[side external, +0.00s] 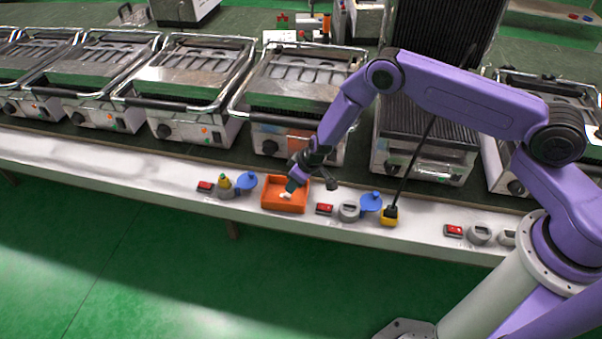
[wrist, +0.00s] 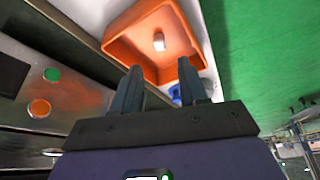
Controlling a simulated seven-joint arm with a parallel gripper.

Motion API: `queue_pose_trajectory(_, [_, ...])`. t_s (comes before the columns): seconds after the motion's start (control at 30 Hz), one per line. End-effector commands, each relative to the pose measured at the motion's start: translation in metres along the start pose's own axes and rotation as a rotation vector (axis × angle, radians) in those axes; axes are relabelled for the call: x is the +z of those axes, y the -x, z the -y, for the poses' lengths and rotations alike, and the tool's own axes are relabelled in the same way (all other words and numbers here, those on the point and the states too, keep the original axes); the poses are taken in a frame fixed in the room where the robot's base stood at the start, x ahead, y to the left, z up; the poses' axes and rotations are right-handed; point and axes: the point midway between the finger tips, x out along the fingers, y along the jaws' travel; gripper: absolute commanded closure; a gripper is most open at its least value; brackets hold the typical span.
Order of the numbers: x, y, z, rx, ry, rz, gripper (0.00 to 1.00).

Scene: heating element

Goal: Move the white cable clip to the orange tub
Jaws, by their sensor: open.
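The white cable clip (wrist: 159,41) lies inside the orange tub, on its floor, in the wrist view. In the side view a small white shape, likely the clip (side external: 286,195), shows inside the tub. The orange tub (wrist: 114,47) is open-topped and stands on the white ledge; it also shows in the side view (side external: 284,207). My gripper (wrist: 158,78) is open, with nothing between its fingers. In the side view my gripper (side external: 292,186) is at the tub, with its fingers low over it. The clip is apart from the fingers in the wrist view.
A red switch (side external: 205,186), a grey round part (side external: 226,190) and a blue piece (side external: 246,181) sit left of the tub. Another red switch (side external: 324,209), a blue piece (side external: 371,202) and a yellow block (side external: 389,217) sit right of it. Metal grills (side external: 300,80) stand behind.

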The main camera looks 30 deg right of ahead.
Motion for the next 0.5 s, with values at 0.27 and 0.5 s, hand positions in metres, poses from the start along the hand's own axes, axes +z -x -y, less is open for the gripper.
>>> queue_pose_trajectory(0.27, [-0.001, 0.037, 0.0, 0.0, 0.001, -0.001, 0.57])
queue_pose_trajectory(0.5, [0.0, 0.047, 0.0, 0.0, -0.001, 0.0, 0.57])
